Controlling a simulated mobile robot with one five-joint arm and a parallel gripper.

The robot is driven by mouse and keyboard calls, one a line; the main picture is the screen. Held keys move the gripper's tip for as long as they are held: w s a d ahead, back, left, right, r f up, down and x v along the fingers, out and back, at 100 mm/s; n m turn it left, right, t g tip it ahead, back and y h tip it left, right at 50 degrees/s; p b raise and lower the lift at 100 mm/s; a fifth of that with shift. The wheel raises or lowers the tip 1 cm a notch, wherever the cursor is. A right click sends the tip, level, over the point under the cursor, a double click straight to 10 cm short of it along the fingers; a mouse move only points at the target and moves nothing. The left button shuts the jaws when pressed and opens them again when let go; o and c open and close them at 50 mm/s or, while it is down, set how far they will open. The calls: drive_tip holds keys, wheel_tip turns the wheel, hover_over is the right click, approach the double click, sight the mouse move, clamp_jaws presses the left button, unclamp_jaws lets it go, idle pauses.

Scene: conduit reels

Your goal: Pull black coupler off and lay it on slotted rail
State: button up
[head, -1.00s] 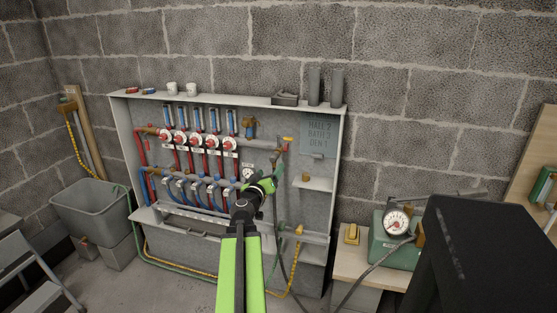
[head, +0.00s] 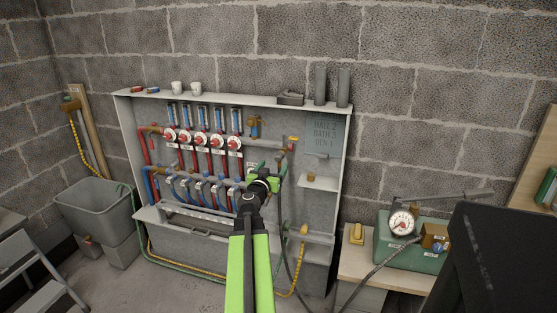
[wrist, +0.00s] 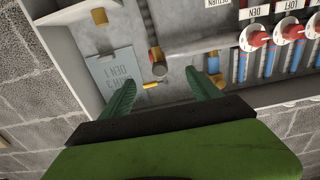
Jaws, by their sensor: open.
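My gripper (head: 268,180) is in front of the right part of the manifold cabinet. The wrist view shows its two green fingers (wrist: 160,76) spread apart with nothing held. A dark hose (wrist: 148,18) runs to this collar, and in the head view the hose (head: 281,215) hangs down right of my gripper.
The cabinet holds red-capped valves (head: 202,140) and blue and red pipes. A small shelf (head: 318,186) with a brass piece is at its right. A green gauge box (head: 405,250) stands on a bench, with a black block in front. A grey tub (head: 92,205) is at left.

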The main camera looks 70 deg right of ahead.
sight(278, 160)
drive_tip(key=d, duration=0.7)
drive_tip(key=shift+w+d, duration=0.15)
drive_tip(key=shift+d, duration=0.1)
idle(0.7)
clamp_jaws()
idle(0.4)
drive_tip(key=shift+a, duration=0.15)
drive_tip(key=shift+a, duration=2.9)
